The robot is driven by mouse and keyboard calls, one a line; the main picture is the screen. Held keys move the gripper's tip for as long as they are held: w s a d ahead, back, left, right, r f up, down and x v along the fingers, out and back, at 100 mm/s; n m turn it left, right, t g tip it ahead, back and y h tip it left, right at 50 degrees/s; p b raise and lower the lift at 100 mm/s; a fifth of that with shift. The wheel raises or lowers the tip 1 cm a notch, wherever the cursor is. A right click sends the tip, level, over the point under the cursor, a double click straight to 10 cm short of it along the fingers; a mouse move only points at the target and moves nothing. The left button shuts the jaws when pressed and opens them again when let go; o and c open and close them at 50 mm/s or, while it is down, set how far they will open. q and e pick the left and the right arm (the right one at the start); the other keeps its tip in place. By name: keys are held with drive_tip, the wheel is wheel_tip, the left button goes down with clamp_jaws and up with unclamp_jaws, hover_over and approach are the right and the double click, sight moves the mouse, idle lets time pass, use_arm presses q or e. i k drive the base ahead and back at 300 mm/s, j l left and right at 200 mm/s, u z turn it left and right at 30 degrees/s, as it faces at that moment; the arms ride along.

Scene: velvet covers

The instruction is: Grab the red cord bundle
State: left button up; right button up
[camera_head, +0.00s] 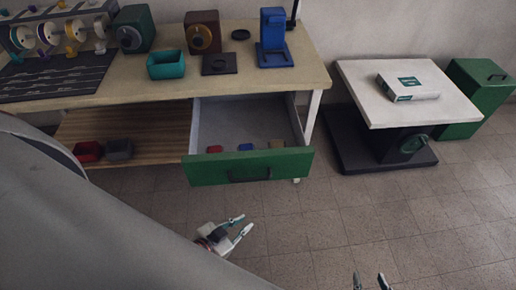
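A small red item (214,149), which may be the red cord bundle, lies in the open drawer (247,168) near its green front, at the left. It is too small to make out as cord, and the drawer front may hide its lower part. My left gripper (246,222) is open and empty, in front of and below the drawer, apart from it. My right gripper (370,278) is at the bottom edge, fingers apart, with nothing seen between them; its body is out of frame.
A blue item (245,147) and a tan item (277,144) lie in the same drawer. A red container (88,151) and a grey container (118,149) sit on the lower shelf. A white-topped lift table (430,105) stands right. Tiled floor before the drawer is clear.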

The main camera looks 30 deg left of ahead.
sight(217, 148)
drive_tip(key=u, duration=0.9)
